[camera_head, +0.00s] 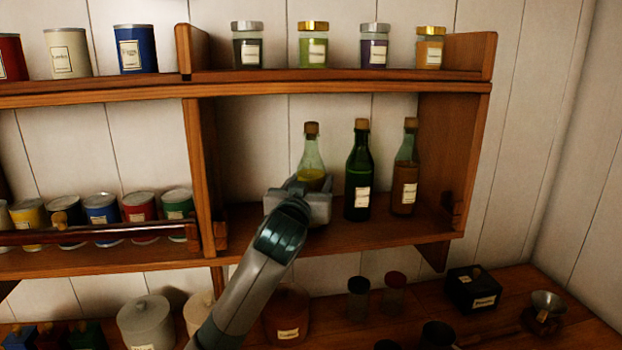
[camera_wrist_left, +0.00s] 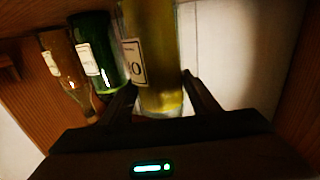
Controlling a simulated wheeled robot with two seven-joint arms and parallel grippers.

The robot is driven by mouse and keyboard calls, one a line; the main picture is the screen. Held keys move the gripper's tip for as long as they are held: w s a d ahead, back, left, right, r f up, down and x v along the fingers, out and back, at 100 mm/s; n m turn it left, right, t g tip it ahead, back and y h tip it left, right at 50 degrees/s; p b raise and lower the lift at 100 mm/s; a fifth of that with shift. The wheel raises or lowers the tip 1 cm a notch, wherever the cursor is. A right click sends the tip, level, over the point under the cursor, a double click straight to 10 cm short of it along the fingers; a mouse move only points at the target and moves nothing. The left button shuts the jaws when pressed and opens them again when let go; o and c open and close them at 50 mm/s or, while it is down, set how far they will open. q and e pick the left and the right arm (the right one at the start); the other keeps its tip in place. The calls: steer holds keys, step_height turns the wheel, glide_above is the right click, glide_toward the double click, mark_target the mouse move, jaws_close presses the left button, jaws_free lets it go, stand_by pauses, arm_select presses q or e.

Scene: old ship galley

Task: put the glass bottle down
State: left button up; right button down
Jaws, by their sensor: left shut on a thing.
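The glass bottle (camera_head: 312,158) is clear, with yellow liquid and a cork. It is upright in the right-hand bay of the middle shelf. My left gripper (camera_head: 302,190) is shut on its lower part and hides its base in the head view. In the left wrist view the bottle (camera_wrist_left: 155,50) stands between the two fingers of the gripper (camera_wrist_left: 162,95), its label facing left. I cannot tell whether its base touches the shelf board (camera_head: 380,232). My right gripper is not in view.
A dark green bottle (camera_head: 358,165) and a brown bottle (camera_head: 405,170) stand close to the right of the held bottle. A wooden divider (camera_head: 203,170) bounds the bay on the left, with free shelf room beside it. Jars (camera_head: 313,50) line the shelf above.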

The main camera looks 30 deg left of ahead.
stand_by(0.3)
arm_select(q)
steer(key=o, duration=1.7)
steer(key=shift+f, duration=0.1)
steer(key=shift+s+d+b, duration=0.2)
steer(key=shift+s+b, duration=0.15)
steer(key=shift+s, duration=0.2)
steer(key=b+v, duration=0.3)
steer(key=v, duration=0.8)
